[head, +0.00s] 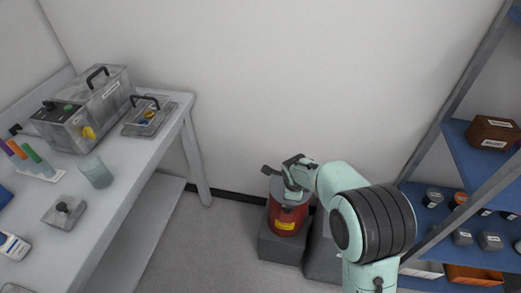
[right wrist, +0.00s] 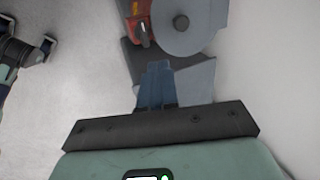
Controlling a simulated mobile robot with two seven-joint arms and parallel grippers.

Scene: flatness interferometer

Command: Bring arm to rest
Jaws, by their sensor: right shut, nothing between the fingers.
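My right arm comes in from the lower right in the head view. Its right gripper (head: 270,171) is over or beside a red can (head: 286,217) with a yellow label, near the back wall. I cannot tell whether it touches the can. In the right wrist view the fingers of this gripper (right wrist: 156,82) are together and hold nothing. Beyond them the red can (right wrist: 137,14) shows in part, beside a grey round lid (right wrist: 186,24) with a dark knob. My left gripper does not show in the head view.
The can stands on a grey block (head: 281,248). At left is a grey bench (head: 122,165) with a metal instrument box (head: 85,108), a glass beaker (head: 96,171) and colored tubes. At right is a blue shelf (head: 462,146) with jars and boxes. The floor (head: 205,245) between is clear.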

